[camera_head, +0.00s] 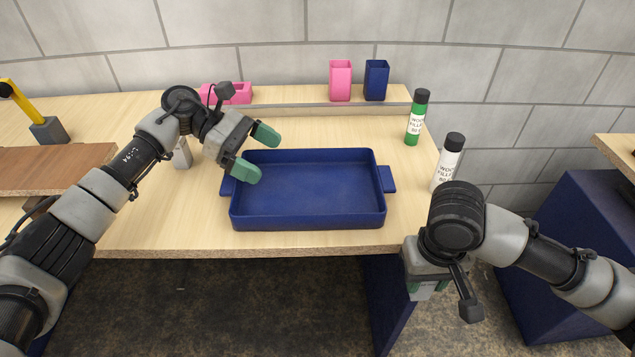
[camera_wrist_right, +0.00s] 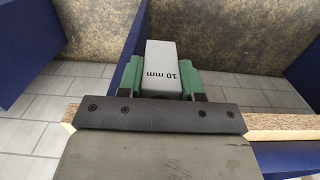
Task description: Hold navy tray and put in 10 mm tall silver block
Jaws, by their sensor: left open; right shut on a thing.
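The navy tray (camera_head: 310,222) sits empty on the wooden table near its front edge. My left gripper (camera_head: 257,153) is open at the tray's back left corner, with its green fingers over or beside the rim; I cannot tell whether they touch it. My right gripper (camera_head: 427,289) is off the table's front edge, to the right of the tray. In the right wrist view it is shut on a silver block (camera_wrist_right: 166,70) marked "10 mm". In the head view that block is mostly hidden by the gripper.
A small grey block (camera_head: 182,156) stands behind my left arm. A green bottle (camera_head: 417,120) and a white bottle (camera_head: 448,163) stand right of the tray. Pink (camera_head: 340,82) and navy (camera_head: 376,82) cups and a pink holder (camera_head: 232,93) are at the back.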

